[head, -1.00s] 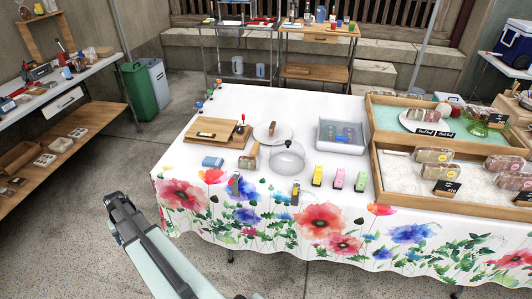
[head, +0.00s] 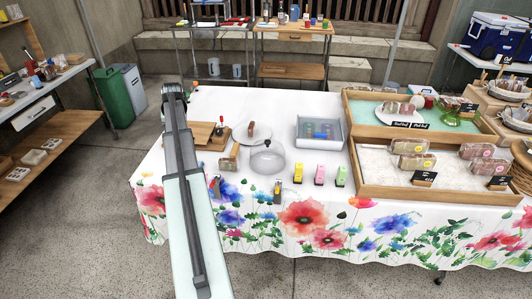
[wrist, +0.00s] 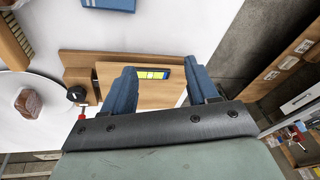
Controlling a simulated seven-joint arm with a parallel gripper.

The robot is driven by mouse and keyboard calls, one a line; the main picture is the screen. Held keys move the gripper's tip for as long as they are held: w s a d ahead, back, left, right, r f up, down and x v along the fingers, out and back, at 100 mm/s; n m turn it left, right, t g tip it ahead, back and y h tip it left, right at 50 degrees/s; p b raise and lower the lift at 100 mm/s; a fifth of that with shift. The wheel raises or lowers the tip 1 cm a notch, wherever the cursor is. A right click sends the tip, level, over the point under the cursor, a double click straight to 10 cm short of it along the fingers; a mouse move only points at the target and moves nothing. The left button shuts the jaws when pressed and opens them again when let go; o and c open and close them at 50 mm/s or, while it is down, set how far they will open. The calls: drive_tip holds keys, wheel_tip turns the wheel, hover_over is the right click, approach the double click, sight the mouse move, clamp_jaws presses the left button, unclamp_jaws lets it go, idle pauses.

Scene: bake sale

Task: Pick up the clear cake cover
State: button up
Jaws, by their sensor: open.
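The clear cake cover (head: 267,158) is a transparent dome with a dark knob, standing on the flowered tablecloth toward the front, in front of a white round plate (head: 262,127) with a brown loaf on it. My gripper (head: 173,92) is to the left of the cover and farther back in the head view, apart from it. In the wrist view, my gripper (wrist: 160,88) has its two blue fingers spread with nothing held, over a wooden board (wrist: 150,92) with a yellow-green marked item on it. The cover is not in the wrist view.
A wooden block-like item (head: 230,157) stands close left of the cover. A clear-lidded grey bin (head: 320,132) is behind it to the right. Yellow, pink and green small items (head: 319,174) stand right of it. Wooden trays (head: 440,185) fill the right side.

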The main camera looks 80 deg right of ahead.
drive_tip(key=s+d+r+m+g+y, duration=0.1)
drive_tip(key=s+r, duration=0.3)
drive_tip(key=s, duration=0.8)
drive_tip(key=s+d+r+m+g, duration=0.1)
drive_tip(key=s+r+m, duration=0.15)
drive_tip(key=s, duration=1.05)
drive_tip(key=s+d+r+m+y, duration=0.15)
drive_tip(key=s+r, duration=0.25)
drive_tip(key=s, duration=0.8)
hover_over(268, 141)
drive_tip(key=shift+n+h, duration=0.25)
drive_tip(key=shift+n, duration=0.05)
drive_tip(key=f, duration=0.8)
drive_tip(key=shift+w+f, duration=0.25)
drive_tip(key=shift+w, duration=0.05)
drive_tip(key=shift+s+f, duration=0.2)
drive_tip(key=shift+f, duration=2.35)
clamp_jaws()
